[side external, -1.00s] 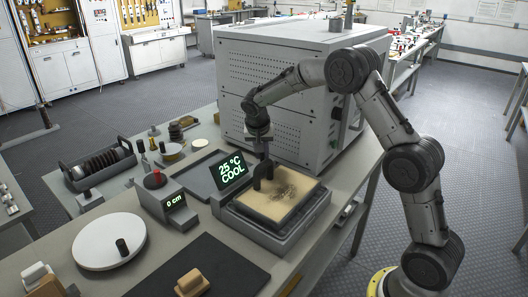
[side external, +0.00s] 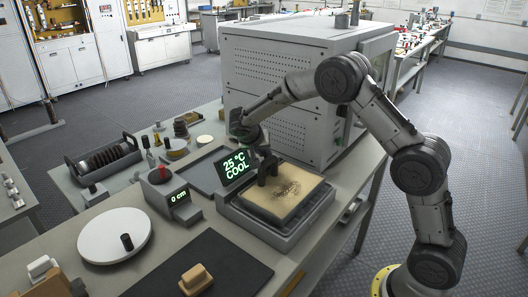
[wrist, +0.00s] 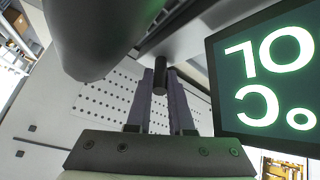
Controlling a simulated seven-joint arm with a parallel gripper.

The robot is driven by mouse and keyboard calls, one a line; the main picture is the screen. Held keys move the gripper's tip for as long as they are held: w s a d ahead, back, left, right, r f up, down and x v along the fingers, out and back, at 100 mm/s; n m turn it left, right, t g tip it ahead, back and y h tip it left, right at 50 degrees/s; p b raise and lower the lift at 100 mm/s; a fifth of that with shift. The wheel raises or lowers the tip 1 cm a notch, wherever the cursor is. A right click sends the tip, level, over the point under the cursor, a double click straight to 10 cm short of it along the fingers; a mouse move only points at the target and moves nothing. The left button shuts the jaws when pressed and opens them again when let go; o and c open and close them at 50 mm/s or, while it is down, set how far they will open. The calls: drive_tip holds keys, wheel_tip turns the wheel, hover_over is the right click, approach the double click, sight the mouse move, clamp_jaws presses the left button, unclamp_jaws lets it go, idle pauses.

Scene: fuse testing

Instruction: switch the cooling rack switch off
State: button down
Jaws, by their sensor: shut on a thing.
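The cooling rack (side external: 287,233) is a grey base with a beige pad (side external: 285,200) on top. Its dark display (side external: 237,166) reads 25 °C COOL in green and shows large, upside down, at the right of the wrist view (wrist: 262,85). My gripper (side external: 267,174) is beside the display, over the back of the rack. In the wrist view, its fingertips (wrist: 161,82) are shut on a short dark cylinder (wrist: 160,78), which looks like the switch's handle. The switch's base is hidden in both views.
A large grey vented cabinet (side external: 285,90) stands close behind the rack. A 0 cm readout box (side external: 178,196), a white disc (side external: 115,236), a black mat (side external: 205,268) and a tan block (side external: 195,280) occupy the table to the left and front.

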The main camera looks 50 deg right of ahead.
drive_tip(key=c, duration=0.8)
unclamp_jaws()
drive_tip(key=shift+r, duration=0.1)
drive_tip(key=v, duration=1.3)
drive_tip(key=shift+a+r, duration=0.2)
drive_tip(key=shift+a, duration=0.15)
drive_tip(key=shift+s, duration=0.1)
